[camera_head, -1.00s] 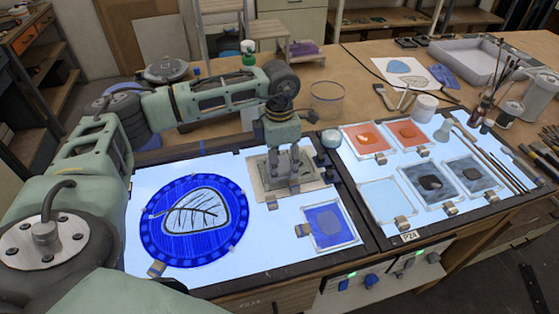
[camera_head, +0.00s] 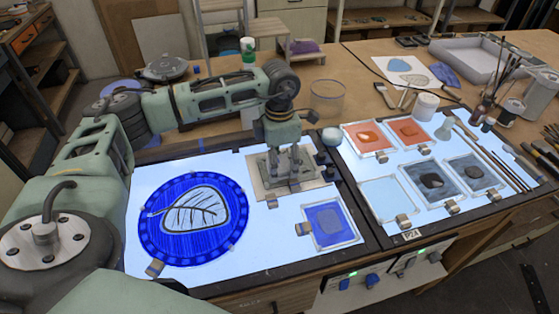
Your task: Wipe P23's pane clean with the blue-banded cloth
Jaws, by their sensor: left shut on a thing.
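My left gripper (camera_head: 291,172) points down over a beige-grey square plate or pane (camera_head: 260,183) on the left light table. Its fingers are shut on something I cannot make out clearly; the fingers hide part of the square. I cannot pick out a blue band or be sure which piece is the cloth. A label (camera_head: 250,303) on the left table's front edge is too small to read surely. A small blue pane (camera_head: 330,225) and a big round blue pane with a leaf (camera_head: 193,221) lie nearby. I cannot tell which pane is P23's. My right gripper is not in view.
The right light table carries orange panes (camera_head: 364,136), dark grey panes (camera_head: 472,174) and a clear pane (camera_head: 386,196). A label reading P24 (camera_head: 411,236) sits on its front edge. Brushes (camera_head: 497,158), jars and a grey tray (camera_head: 466,57) stand to the right and behind.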

